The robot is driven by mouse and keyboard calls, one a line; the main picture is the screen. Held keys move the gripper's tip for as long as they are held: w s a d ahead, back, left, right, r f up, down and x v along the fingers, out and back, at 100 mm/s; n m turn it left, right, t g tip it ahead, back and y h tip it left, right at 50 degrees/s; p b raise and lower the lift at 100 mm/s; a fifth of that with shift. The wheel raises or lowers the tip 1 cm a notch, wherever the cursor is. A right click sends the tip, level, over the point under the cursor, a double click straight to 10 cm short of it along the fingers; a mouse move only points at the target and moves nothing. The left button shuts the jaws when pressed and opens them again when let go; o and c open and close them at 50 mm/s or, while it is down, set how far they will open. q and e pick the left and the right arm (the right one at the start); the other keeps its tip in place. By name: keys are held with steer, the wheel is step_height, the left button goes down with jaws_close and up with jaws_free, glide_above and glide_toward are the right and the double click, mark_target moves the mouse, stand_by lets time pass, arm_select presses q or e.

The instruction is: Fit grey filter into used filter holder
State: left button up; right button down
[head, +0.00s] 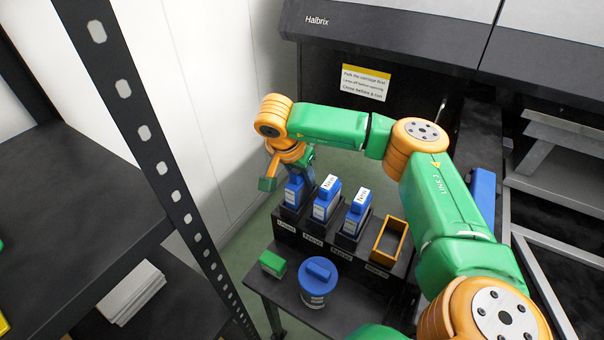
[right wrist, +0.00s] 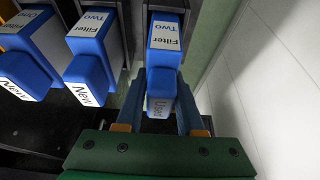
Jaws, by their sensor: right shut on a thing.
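My right gripper (head: 289,174) reaches down at the left end of the black filter rack and is shut on a blue filter (head: 293,194). In the right wrist view this filter (right wrist: 164,60) sits between the fingers of the gripper (right wrist: 160,112), with labels reading "Filter Two" and "Used". The filter is in or just over the leftmost black holder (head: 291,213); I cannot tell how deep it sits. No filter looks grey. My left gripper is not in view.
Two blue "New" filters, a middle one (head: 325,205) and a right one (head: 356,216), stand in the adjoining holders. An empty yellow-orange tray (head: 376,246) is at the right end. A blue-lidded tub (head: 318,283) and a green box (head: 272,263) are in front. A white wall (right wrist: 270,80) is close beside.

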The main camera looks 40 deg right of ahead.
steer(key=shift+f, duration=0.2)
steer(key=shift+c, duration=2.2)
jaws_free()
steer(key=shift+r, duration=0.1)
step_height(320, 180, up, 8)
steer(key=p, duration=0.7)
